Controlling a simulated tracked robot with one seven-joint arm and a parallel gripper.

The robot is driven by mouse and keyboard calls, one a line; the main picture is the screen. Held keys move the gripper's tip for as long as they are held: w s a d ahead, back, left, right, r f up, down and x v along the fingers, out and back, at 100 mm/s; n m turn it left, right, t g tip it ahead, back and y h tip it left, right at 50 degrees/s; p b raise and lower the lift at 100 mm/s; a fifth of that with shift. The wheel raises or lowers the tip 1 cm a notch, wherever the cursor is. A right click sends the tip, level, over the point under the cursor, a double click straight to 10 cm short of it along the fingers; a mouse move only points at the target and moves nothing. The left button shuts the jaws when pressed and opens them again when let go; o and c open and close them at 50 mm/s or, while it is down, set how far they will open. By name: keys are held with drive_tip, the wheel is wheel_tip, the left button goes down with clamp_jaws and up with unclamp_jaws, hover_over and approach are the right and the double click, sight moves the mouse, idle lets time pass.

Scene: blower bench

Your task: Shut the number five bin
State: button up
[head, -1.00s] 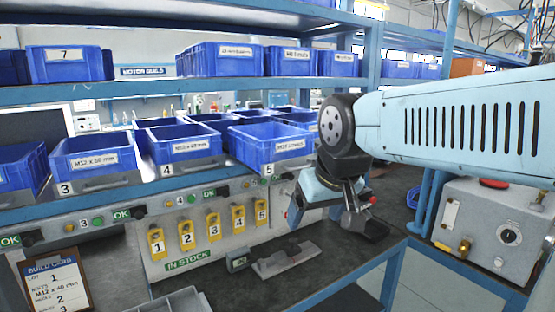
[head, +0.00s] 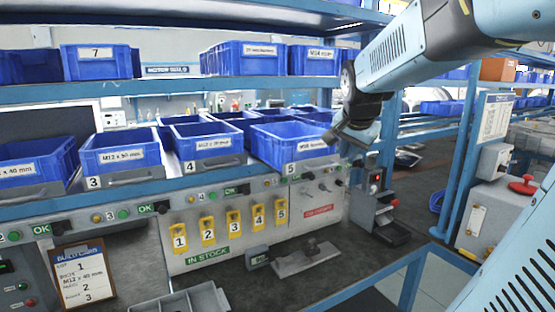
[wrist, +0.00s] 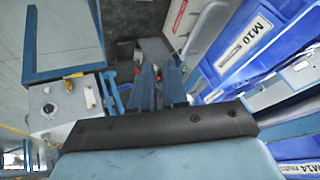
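The number five bin (head: 285,150) is a blue bin with a white label, on the bench shelf above the plate marked 5 (head: 291,168). Its front stands out over the shelf edge. It seems to be the blue M10 bin (wrist: 235,50) at the right of the wrist view. My gripper (head: 340,138) is in front of its right end in the head view, overlapping its edge; I cannot tell whether they touch. In the wrist view two blue fingers (wrist: 158,85) point away with a narrow gap, and no held object shows. Whether they are open or shut is unclear.
Bins three (head: 120,155) and four (head: 205,145) stand to the left. A small device with a red button (head: 378,205) stands below my gripper. A grey box with a red knob (head: 500,190) is at the right. Yellow numbered tags (head: 230,225) hang below the shelf.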

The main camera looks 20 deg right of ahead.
drive_tip(key=w+d+m, duration=0.2)
drive_tip(key=w+d, duration=0.2)
drive_tip(key=shift+d+r+m+h, duration=0.1)
drive_tip(key=shift+r+m+h, duration=0.2)
drive_tip(key=shift+m, duration=0.1)
clamp_jaws()
drive_tip(key=w+d+f, duration=0.1)
drive_tip(key=w+f, duration=0.7)
drive_tip(key=w, duration=0.1)
drive_tip(key=shift+d, duration=0.25)
drive_tip(key=shift+w, duration=0.1)
drive_tip(key=shift+d, duration=0.1)
